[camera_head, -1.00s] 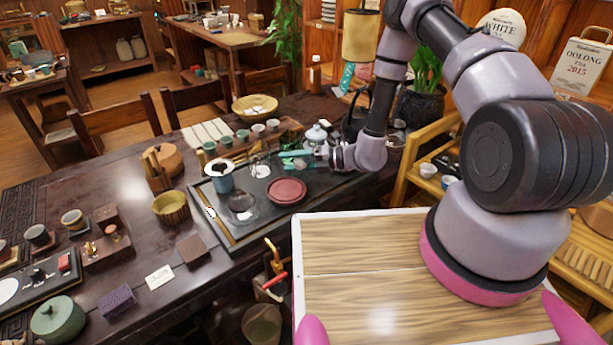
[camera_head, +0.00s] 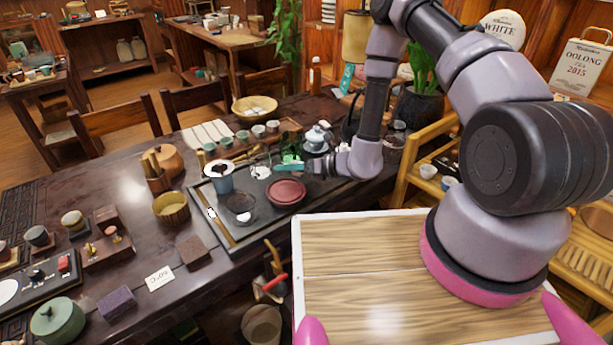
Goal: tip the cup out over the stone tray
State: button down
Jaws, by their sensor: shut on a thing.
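The dark stone tray (camera_head: 325,191) lies on the long table in the middle of the view. My gripper (camera_head: 287,167) reaches in from the right, low over the tray's back half, pointing left. It is shut on what looks like a small green cup (camera_head: 291,158). A dark red round dish (camera_head: 286,192) sits on the tray just in front of the gripper.
A glass vessel (camera_head: 239,206) and a blue-grey cup with a strainer (camera_head: 219,178) stand on the tray's left. A white lidded pot (camera_head: 316,138) is close behind my gripper. Several small cups (camera_head: 242,136) line the back. A dark plant pot (camera_head: 419,108) stands right of my forearm.

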aim_at(282, 188)
jog(key=shift+s+a+f+n, duration=0.2)
jog(key=shift+s+n, duration=0.1)
jog(key=shift+s, duration=0.1)
jog(key=shift+s+a+r+n+t, duration=0.4)
jog(key=shift+s+r+n+t, duration=0.15)
jog(key=shift+s+n, duration=0.25)
jog(key=shift+s+a+f+n+t+h, duration=0.25)
jog(key=shift+s+n+t, duration=0.1)
jog(key=shift+s+n, duration=0.3)
jog(key=shift+s+a+f+n+t+h, duration=0.15)
jog(key=shift+s+a+n+t+h, duration=0.15)
jog(key=shift+s+n, duration=0.3)
jog(key=shift+w, duration=0.1)
